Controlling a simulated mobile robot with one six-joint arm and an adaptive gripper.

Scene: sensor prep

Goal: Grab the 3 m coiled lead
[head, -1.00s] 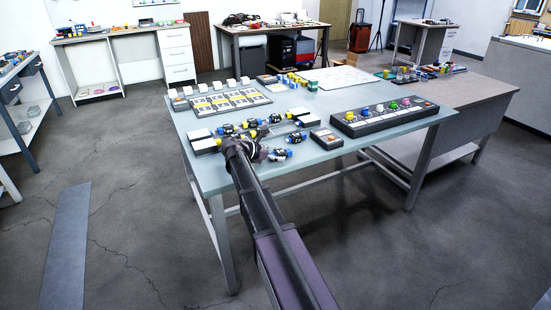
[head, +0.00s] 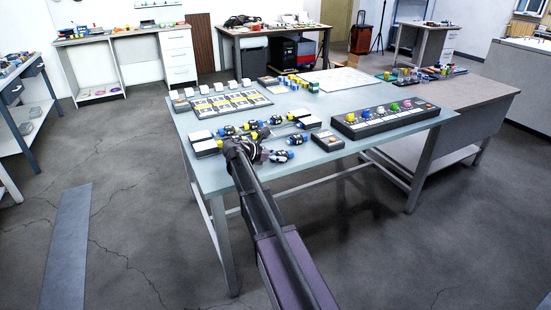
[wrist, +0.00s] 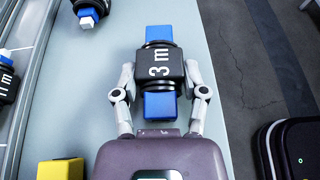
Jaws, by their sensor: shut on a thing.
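The lead marked "3 m" (wrist: 160,104) has a black coiled middle with blue ends. It lies lengthwise in the wrist view, between the two grey fingers of my gripper (wrist: 160,70). The fingers press on it from both sides, shut on its black middle. The pale table top (wrist: 110,110) is beneath; I cannot tell whether the lead touches it. In the head view my gripper (head: 246,150) is over the near edge of the table (head: 206,176), and the arm hides most of the held lead.
Another lead (wrist: 88,12) and one marked "1 m" (wrist: 6,84) lie to the left in the wrist view, with a yellow block (wrist: 60,169). In the head view a small box (head: 326,140) and a panel of coloured knobs (head: 385,119) stand to the right.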

